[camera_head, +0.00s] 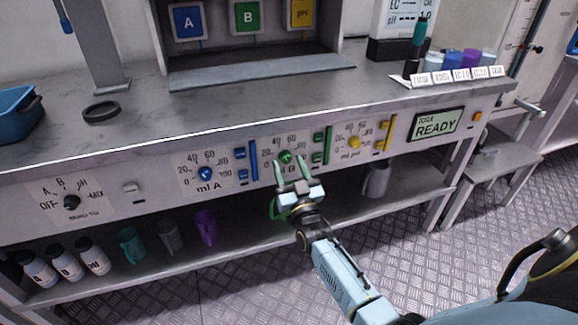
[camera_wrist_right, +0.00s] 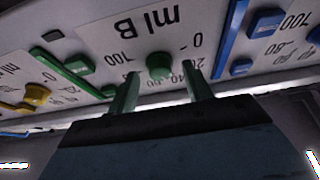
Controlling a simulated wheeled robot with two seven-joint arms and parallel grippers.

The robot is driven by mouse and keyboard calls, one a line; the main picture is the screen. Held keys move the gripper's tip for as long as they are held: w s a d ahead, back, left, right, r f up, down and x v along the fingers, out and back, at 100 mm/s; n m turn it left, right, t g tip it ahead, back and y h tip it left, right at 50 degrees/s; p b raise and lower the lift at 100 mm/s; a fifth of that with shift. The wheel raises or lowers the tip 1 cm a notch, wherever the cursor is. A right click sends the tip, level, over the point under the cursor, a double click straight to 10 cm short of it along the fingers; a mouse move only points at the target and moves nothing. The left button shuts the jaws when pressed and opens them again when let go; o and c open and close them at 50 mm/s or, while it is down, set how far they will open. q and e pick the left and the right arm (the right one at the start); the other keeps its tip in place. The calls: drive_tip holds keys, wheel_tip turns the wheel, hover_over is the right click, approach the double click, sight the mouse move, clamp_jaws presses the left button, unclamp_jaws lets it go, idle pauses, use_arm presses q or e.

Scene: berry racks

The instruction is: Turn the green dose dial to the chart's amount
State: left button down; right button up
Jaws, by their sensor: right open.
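The green dose dial (camera_head: 285,157) sits on the front panel under an arc scale marked "ml B". In the right wrist view the dial (camera_wrist_right: 160,65) appears upside down, with 0, 20, 40 and 100 readable around it. Its pointer is too small to read. My right gripper (camera_head: 290,166) is in front of the dial. In the right wrist view its two green fingers (camera_wrist_right: 161,80) are spread on either side of the dial; I cannot tell whether they touch it. I cannot identify a dose chart in these views. My left gripper is not in view.
A blue dial (camera_head: 205,174) is to the left and a yellow dial (camera_head: 354,142) to the right. Green buttons (camera_head: 318,137) sit beside the green scale. A display (camera_head: 436,123) reads "READY". Bottles and cups stand on the lower shelf (camera_head: 250,245).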

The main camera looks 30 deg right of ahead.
use_arm(q)
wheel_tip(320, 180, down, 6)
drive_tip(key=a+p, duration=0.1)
drive_tip(key=p, duration=0.1)
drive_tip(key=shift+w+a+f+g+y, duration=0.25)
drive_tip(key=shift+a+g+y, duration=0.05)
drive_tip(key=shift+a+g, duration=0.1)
use_arm(e)
drive_tip(key=v, duration=1.3)
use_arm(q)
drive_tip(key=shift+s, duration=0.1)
use_arm(e)
drive_tip(key=shift+s, duration=0.1)
